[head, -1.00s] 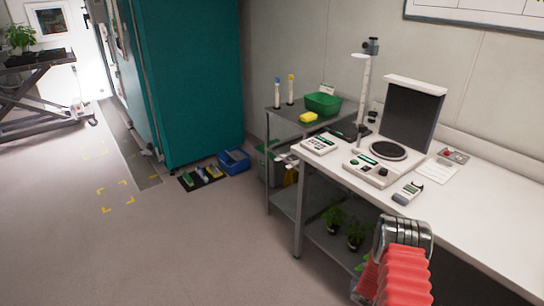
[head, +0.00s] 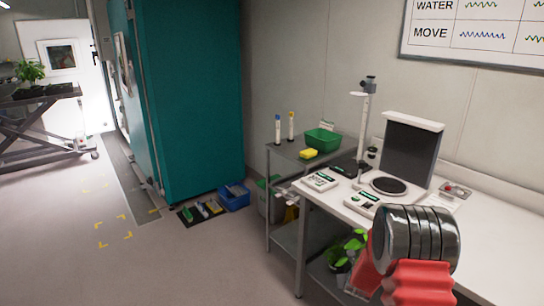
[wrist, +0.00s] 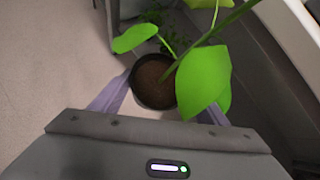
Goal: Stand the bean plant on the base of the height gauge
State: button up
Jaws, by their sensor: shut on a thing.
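My gripper (wrist: 160,98) is shut on the dark pot of the bean plant (wrist: 154,82), with one pale purple finger on each side. The pot holds brown soil, a green stem and broad leaves. Bright green leaves (head: 354,243) show in the head view beside my arm, below the bench top; my arm hides the gripper and most of the plant there. The height gauge (head: 364,125), a tall pale post with a dark slider on top, stands on the white bench. Its foot is partly hidden among the instruments, by a dark round plate (head: 389,186).
A dark upright panel (head: 410,145) stands behind the plate. Other plants (head: 338,258) are on the lower shelf.

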jog(key=s+a+r+n+y, duration=0.1)
jog(key=s+a+r, duration=0.2)
jog(key=a+r, duration=0.2)
jog(key=s+a+r+n+y, duration=0.1)
jog(key=s+a+r, duration=0.2)
jog(key=r, duration=0.7)
jog(key=s+a+r+n+y, duration=0.1)
jog(key=s+a+r+n, duration=0.1)
jog(key=a+r, duration=0.4)
notch_tip(320, 180, up, 3)
jog(key=shift+s+a+f+t, duration=0.2)
jog(key=shift+s+a+t, duration=0.1)
jog(key=shift+s, duration=0.15)
jog(key=s+d+r, duration=0.2)
jog(key=d+r, duration=0.3)
jog(key=d, duration=0.2)
jog(key=shift+s, duration=0.25)
